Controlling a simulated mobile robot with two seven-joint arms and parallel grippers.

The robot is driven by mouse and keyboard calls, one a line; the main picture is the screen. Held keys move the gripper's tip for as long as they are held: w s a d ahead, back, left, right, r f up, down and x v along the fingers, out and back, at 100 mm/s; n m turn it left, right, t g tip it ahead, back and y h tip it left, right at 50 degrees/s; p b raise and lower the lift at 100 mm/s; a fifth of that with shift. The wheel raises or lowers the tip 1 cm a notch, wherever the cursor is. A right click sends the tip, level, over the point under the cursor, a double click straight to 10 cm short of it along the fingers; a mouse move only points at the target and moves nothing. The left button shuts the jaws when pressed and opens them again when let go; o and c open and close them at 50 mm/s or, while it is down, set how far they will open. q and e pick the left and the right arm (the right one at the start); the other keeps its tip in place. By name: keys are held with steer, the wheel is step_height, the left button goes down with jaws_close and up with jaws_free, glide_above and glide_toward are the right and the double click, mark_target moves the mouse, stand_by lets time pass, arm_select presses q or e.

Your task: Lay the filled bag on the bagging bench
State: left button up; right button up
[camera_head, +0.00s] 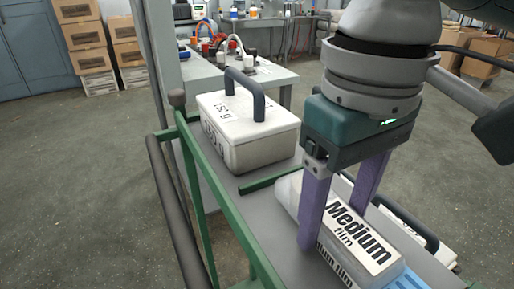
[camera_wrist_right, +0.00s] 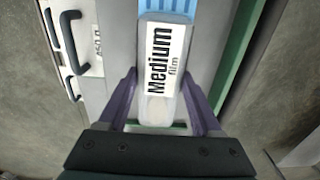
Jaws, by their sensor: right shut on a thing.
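My right gripper (camera_head: 335,226) points down with its two purple fingers on either side of a long white pack labelled "Medium film" (camera_head: 370,250), which has a blue end. It is shut on this pack, over the grey deck of a green-framed cart (camera_head: 288,232). In the right wrist view the pack (camera_wrist_right: 160,65) lies lengthwise between the fingers. I cannot tell whether it touches the deck. No filled bag can be made out for certain, and I cannot tell which surface is the bagging bench. My left gripper is not in view.
A white case (camera_head: 250,140) with a dark handle stands at the cart's far end. Another white case (camera_head: 440,248) lies beside the pack, partly hidden. Behind, a grey table (camera_head: 205,72) holds bottles and tools. Cardboard boxes (camera_head: 82,35) stand back left. The floor at left is clear.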

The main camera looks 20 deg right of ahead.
steer(key=shift+f, duration=0.15)
steer(key=o, duration=1.3)
steer(key=shift+o, duration=0.2)
